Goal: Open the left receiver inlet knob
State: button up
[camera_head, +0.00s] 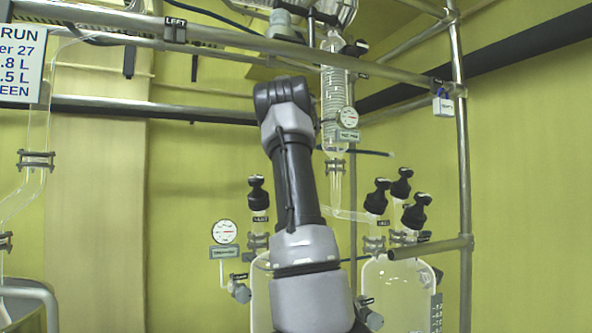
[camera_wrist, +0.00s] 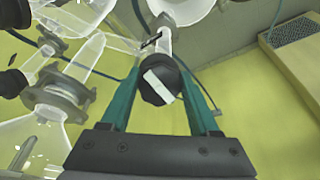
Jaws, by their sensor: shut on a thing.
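In the wrist view, my gripper (camera_wrist: 160,72) is shut on a black knob (camera_wrist: 155,92) with a white bar across its face. One teal finger is on each side of the knob, which sits at the end of a clear glass stem. In the head view, my gripper and the held knob are hidden behind my arm. The left receiver (camera_head: 261,295) is partly covered by my arm. One of its black knobs (camera_head: 258,195) shows to the left of my arm. I cannot read a label on the held knob.
The right receiver (camera_head: 397,290) has several black knobs close together on top. A pressure gauge (camera_head: 224,232) stands left of the left receiver. A metal rail (camera_head: 430,248) crosses near the right receiver. Glass necks and a clamp (camera_wrist: 58,95) crowd the wrist view's left; its right is clearer.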

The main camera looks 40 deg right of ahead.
jog(key=n+g+h, duration=0.1)
jog(key=n, duration=0.4)
jog(key=n+h, duration=0.1)
jog(key=n, duration=0.3)
jog(key=shift+d+n, duration=0.1)
jog(key=shift+n, duration=0.3)
jog(key=shift+n, duration=0.3)
jog(key=o, duration=1.4)
jog(key=v, duration=1)
jog(key=shift+a+r, duration=0.25)
jog(key=shift+r, duration=0.1)
